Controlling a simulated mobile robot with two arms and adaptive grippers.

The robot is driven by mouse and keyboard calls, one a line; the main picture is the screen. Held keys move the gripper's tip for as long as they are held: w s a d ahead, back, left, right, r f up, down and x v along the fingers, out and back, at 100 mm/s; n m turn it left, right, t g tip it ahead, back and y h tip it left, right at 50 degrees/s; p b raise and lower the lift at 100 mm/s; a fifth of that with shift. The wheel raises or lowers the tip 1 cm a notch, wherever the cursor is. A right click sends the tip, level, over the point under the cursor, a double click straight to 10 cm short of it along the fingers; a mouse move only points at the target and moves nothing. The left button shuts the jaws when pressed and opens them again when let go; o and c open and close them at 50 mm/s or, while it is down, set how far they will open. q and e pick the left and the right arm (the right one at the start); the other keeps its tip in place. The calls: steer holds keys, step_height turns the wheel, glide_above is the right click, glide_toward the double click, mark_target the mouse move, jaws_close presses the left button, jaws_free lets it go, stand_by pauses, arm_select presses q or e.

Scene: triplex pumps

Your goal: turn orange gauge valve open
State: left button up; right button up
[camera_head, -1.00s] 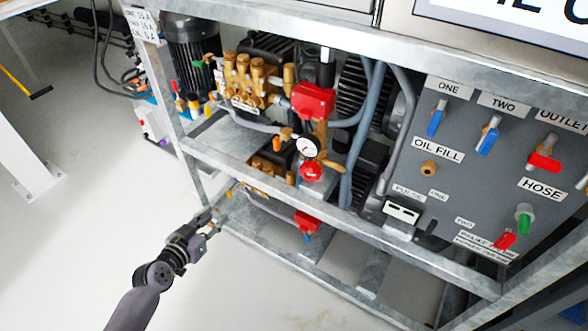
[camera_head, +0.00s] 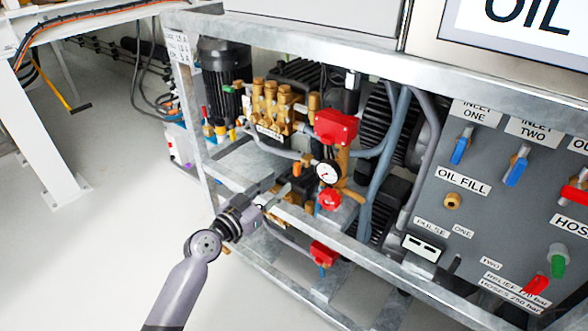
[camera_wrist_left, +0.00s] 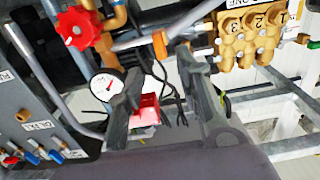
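The orange gauge valve handle (camera_wrist_left: 160,45) shows in the left wrist view as a small orange piece on the pipe beside the pressure gauge (camera_wrist_left: 107,85). In the wrist view the orange handle appears between and just beyond the fingertips; I see no clear contact. In the head view the left gripper (camera_head: 278,190) reaches into the frame from the left, below and left of the gauge. My right gripper is not in view.
A red round knob (camera_head: 330,199) sits just under the gauge, and a red block (camera_head: 336,126) above it. The brass pump (camera_head: 273,108) is to the left. Galvanized frame rails (camera_head: 330,228) run close to my left arm. The floor at left is open.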

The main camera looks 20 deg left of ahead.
mark_target(295, 170)
arm_select(q)
steer(key=x, duration=0.8)
steer(key=shift+c, duration=0.2)
jaws_close()
steer(key=shift+f, duration=0.1)
